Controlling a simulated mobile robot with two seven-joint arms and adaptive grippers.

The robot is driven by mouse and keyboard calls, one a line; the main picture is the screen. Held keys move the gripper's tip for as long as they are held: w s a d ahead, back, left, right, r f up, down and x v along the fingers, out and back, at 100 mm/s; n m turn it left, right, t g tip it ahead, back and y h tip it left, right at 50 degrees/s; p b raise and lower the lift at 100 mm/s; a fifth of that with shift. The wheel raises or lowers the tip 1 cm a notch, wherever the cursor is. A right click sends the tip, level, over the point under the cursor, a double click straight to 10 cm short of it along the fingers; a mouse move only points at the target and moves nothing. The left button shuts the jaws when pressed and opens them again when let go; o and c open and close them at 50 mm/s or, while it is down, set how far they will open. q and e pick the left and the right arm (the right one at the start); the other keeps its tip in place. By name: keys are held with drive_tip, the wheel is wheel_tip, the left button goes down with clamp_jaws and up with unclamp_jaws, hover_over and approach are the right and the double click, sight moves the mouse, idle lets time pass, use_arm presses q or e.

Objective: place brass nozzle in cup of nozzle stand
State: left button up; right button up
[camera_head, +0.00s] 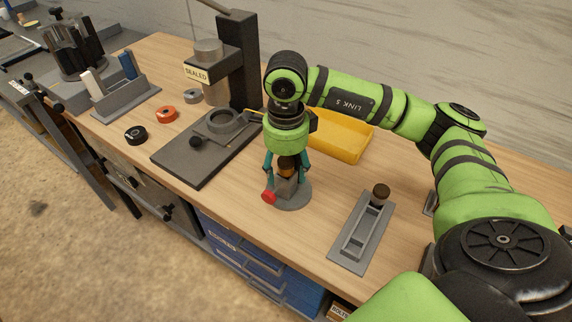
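My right gripper (287,172) points down over a grey stand with a round base (292,203) and a red knob (268,197). Its teal fingers are apart, one on each side of a dark brown and brass-coloured piece (287,166), which looks like the brass nozzle. This piece is at the top of the stand's grey upright part, between the fingers. I cannot tell whether it is seated in a cup, since the gripper partly covers it. The fingers look clear of its sides. My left gripper is not in view.
A grey rectangular fixture (349,252) with a dark brown-topped cylinder (381,190) lies right of the stand. A yellow bin (345,140) is behind. A dark press with its base plate (177,164) stands left. An orange ring (166,113) and black ring (135,135) lie farther left.

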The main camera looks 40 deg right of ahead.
sight(286, 161)
drive_tip(key=shift+s+r+p, duration=0.15)
drive_tip(key=shift+r+p, duration=0.05)
drive_tip(key=shift+p, duration=0.15)
drive_tip(key=shift+a+r+p, duration=0.1)
drive_tip(key=shift+r+p, duration=0.4)
drive_tip(key=shift+r, duration=0.05)
wheel_tip(286, 161, up, 5)
drive_tip(key=shift+r+b, duration=0.1)
drive_tip(key=shift+b, duration=0.7)
wheel_tip(286, 161, up, 6)
drive_tip(key=p, duration=0.1)
drive_tip(key=shift+r, duration=0.25)
